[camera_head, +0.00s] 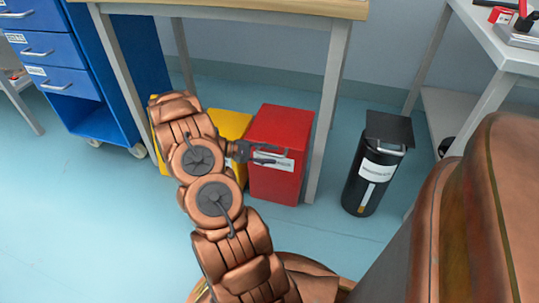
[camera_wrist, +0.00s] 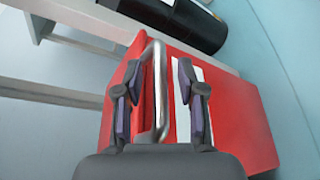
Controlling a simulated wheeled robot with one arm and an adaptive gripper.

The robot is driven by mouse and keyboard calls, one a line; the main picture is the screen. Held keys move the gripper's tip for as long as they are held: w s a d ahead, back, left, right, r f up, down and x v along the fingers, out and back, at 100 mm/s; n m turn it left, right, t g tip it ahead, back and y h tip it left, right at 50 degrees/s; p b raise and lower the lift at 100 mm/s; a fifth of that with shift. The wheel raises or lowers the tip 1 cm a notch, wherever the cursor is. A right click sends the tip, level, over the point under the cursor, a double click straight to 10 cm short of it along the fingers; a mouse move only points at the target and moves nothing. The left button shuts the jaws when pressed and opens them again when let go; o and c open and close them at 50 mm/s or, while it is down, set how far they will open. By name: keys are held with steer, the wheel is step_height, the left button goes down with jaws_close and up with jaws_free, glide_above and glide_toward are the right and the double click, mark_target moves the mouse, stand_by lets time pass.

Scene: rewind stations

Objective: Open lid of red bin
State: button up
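The red bin (camera_head: 280,125) stands on the floor under the table, with a white label (camera_head: 285,163) on its front. Its lid looks shut. My gripper (camera_head: 270,154) is at the upper front of the red bin. In the wrist view, the red bin (camera_wrist: 238,120) fills the middle and a grey bar handle (camera_wrist: 158,90) stands out from it. My gripper (camera_wrist: 159,68) is open there, with one finger on each side of the handle. Gaps show between the fingers and the handle. The fingers hide part of the white label.
A yellow bin (camera_head: 232,122) stands left of the red bin, partly behind my arm. A black bin (camera_head: 373,175) stands to the right. A table leg (camera_head: 328,115) is close to the red bin's right side. A blue drawer cabinet (camera_head: 75,65) is at left. Floor in front is clear.

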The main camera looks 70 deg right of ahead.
jaws_close()
stand_by(0.6)
